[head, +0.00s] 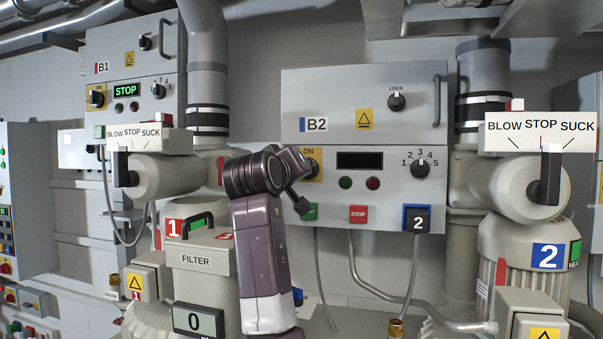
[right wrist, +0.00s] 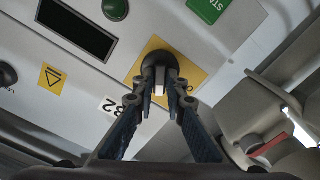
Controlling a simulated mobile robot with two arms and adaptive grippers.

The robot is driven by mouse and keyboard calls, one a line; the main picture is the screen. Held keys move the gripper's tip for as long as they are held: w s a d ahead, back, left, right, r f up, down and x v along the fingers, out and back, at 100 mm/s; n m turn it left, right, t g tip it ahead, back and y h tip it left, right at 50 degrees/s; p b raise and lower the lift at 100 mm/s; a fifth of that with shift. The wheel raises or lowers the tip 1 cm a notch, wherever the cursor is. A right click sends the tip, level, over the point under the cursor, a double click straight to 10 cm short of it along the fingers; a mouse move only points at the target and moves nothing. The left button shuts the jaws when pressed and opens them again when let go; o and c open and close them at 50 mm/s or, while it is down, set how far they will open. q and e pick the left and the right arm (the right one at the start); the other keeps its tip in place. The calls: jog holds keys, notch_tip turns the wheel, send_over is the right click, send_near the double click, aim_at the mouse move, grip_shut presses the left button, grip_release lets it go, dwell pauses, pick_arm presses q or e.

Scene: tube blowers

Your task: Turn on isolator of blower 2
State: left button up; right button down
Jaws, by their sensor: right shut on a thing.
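The B2 panel (head: 300,100) hangs on the wall, with its display (head: 360,160) dark. Its isolator, a black knob (head: 313,166) on a yellow plate (head: 311,152) marked ON, is partly hidden by my right arm. My right gripper (head: 303,195) is at this knob. In the right wrist view, the fingers of my right gripper (right wrist: 160,90) are shut on the isolator knob (right wrist: 159,62), over the yellow plate (right wrist: 190,72). A light handle part shows between the fingers. My left gripper is not in view.
Below the display are two buttons, the LOCK knob (head: 396,101) above, and a dial (head: 420,168) at right. Filter unit (head: 206,262) stands left; blower 2 (head: 530,235) right.

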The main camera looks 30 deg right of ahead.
jog(key=m, duration=0.6)
jog(key=shift+d+f+b, duration=0.1)
jog(key=shift+f+b, duration=0.25)
jog(key=shift+b, duration=0.05)
jog(key=shift+m, duration=0.3)
jog(key=c, duration=2)
grip_release()
jog(key=shift+s+r, duration=0.1)
jog(key=shift+r, duration=0.1)
jog(key=shift+o, duration=0.2)
jog(key=shift+r, duration=0.1)
jog(key=v, duration=1.2)
